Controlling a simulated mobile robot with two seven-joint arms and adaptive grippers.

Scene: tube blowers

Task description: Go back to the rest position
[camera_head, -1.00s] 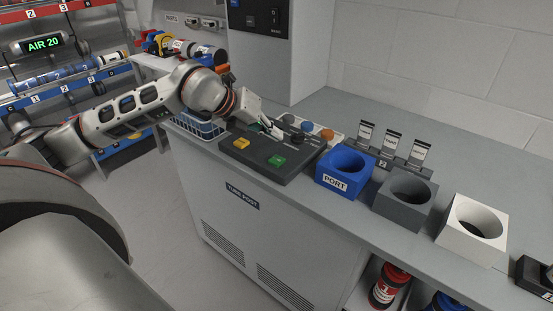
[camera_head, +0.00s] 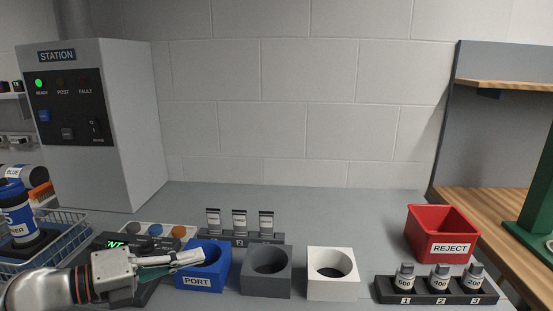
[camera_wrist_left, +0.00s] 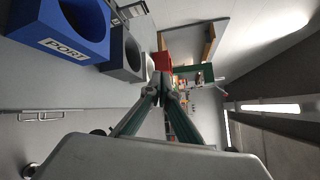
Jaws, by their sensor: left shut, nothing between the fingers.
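My left gripper (camera_head: 198,258) comes in low from the left in the head view, its fingers pointing right. The fingertips overlap the upper left of the blue PORT block (camera_head: 207,280) in the picture. In the left wrist view the fingers (camera_wrist_left: 165,92) meet at their tips with nothing between them. There the PORT block (camera_wrist_left: 72,30) lies off to the left, apart from the fingers. My right gripper is in neither view.
A grey block (camera_head: 267,285) and a white block (camera_head: 333,287) with round holes stand right of PORT. A button panel (camera_head: 150,243) is partly hidden behind my gripper. A red REJECT bin (camera_head: 443,247) and a rack of small bottles (camera_head: 437,293) stand right.

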